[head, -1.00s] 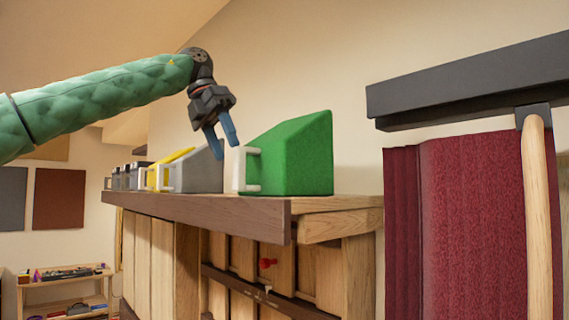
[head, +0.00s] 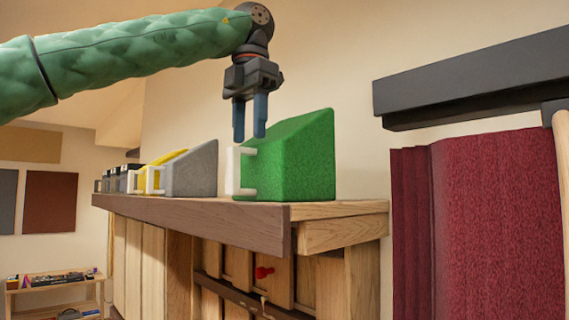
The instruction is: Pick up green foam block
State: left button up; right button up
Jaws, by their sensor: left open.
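The green foam block (head: 300,160) is a wedge with a sloping top. It stands at the near right end of a wooden shelf top (head: 335,210), with a white handle (head: 235,170) on its left side. My left gripper (head: 249,136) points down, its two blue fingers apart and empty. In the picture the fingertips are just above the handle, at the block's left edge. I cannot tell from this view whether they touch it. My right gripper is not in view.
A grey wedge block (head: 195,168), a yellow one (head: 160,165) and several darker ones stand in a row to the left on the shelf. A red curtain (head: 490,210) hangs at right under a black beam (head: 470,80). A low wooden table (head: 55,285) stands far left.

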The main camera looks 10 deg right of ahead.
aim_at(245, 148)
pick_arm(q)
jog(key=shift+a+f+p, duration=0.2)
jog(key=shift+f+p, duration=0.65)
jog(key=shift+f, duration=0.25)
jog(key=shift+a+f+p, duration=0.15)
jog(key=shift+f+p, duration=0.65)
jog(key=shift+f, duration=0.7)
jog(key=shift+d, duration=0.15)
grip_shut()
